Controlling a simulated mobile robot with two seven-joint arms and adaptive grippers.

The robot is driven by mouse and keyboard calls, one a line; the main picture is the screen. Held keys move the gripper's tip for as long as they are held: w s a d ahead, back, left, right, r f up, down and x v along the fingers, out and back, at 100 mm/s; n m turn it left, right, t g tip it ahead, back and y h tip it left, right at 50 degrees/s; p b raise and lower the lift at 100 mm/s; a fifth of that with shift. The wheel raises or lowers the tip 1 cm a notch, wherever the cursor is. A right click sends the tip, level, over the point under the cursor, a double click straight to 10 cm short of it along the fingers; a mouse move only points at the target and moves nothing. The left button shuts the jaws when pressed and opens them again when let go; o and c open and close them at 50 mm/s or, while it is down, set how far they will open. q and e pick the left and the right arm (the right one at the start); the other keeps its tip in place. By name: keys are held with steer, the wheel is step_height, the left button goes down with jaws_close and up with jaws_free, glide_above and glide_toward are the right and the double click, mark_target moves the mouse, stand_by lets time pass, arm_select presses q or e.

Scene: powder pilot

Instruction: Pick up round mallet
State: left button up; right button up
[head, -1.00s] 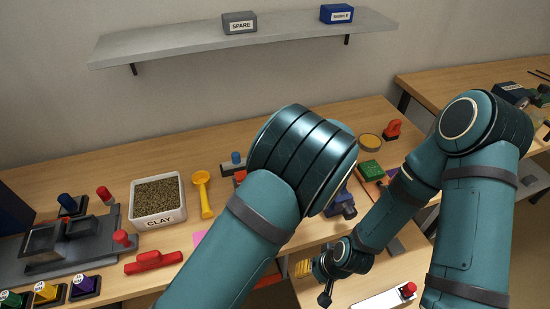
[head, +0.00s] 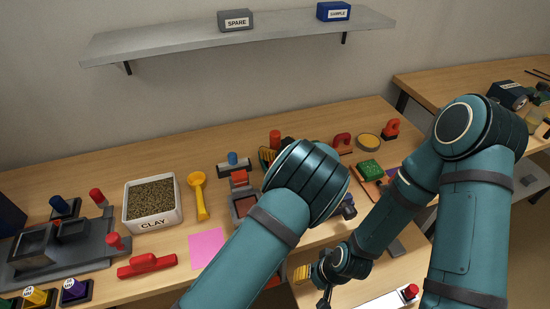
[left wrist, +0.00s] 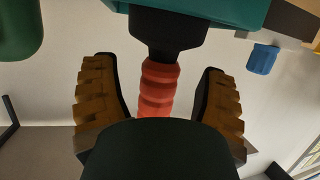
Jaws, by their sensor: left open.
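A red ribbed handle (left wrist: 159,88) stands between the two fingers of my left gripper (left wrist: 157,70) in the left wrist view. It joins a dark collar (left wrist: 168,38) and a teal block at the picture's top edge; this looks like the round mallet. The handle's red top also shows in the head view (head: 275,138). My left gripper (head: 271,153) is open around the handle, with gaps on both sides, mostly hidden behind my left forearm. My right gripper (head: 312,281) is low at the front, partly hidden, with no object visible in it.
A shelf (head: 180,42) hangs above.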

arm_select(q)
steer(key=shift+w+a+f, duration=0.15)
steer(key=shift+w+a, duration=0.1)
steer(key=shift+w, duration=0.2)
jaws_close()
